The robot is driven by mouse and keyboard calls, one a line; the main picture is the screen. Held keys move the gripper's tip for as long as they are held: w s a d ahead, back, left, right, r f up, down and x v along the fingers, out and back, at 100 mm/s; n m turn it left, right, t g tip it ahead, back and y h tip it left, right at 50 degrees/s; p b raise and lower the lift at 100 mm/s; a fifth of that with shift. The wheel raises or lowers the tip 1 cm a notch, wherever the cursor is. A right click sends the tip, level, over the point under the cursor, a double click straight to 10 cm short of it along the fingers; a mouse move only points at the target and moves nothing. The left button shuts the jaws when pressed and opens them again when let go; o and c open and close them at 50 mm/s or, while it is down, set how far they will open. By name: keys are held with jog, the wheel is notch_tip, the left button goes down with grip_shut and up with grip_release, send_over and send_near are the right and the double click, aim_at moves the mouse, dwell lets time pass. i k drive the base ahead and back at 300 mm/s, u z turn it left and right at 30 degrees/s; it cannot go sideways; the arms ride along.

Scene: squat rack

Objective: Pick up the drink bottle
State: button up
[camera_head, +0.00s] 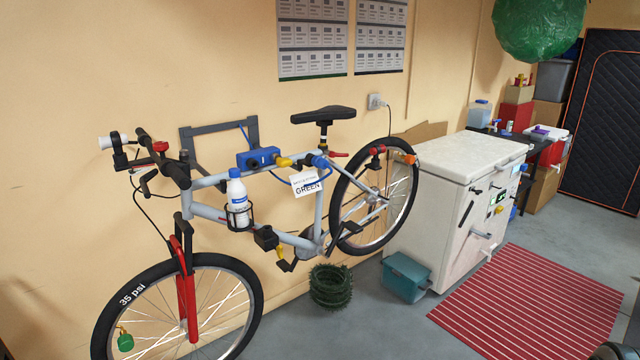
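A blue clamp-like block (262,158) is on the bicycle's top tube just right of the bottle's cap. My gripper is not in view.
The bicycle (205,212) stands against the wall. A paper tag (306,182) hangs from its frame. A white chest freezer (450,205), teal bin (405,277), coiled green item (330,287) and red striped mat (535,300) lie right. Floor before the bicycle is clear.

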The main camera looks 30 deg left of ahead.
aim_at(236, 190)
jog(key=z, duration=0.05)
jog(key=i, duration=1.7)
jog(key=u, duration=0.6)
jog(key=i, duration=1)
jog(key=u, duration=1.75)
jog(key=i, duration=0.7)
jog(key=u, duration=0.6)
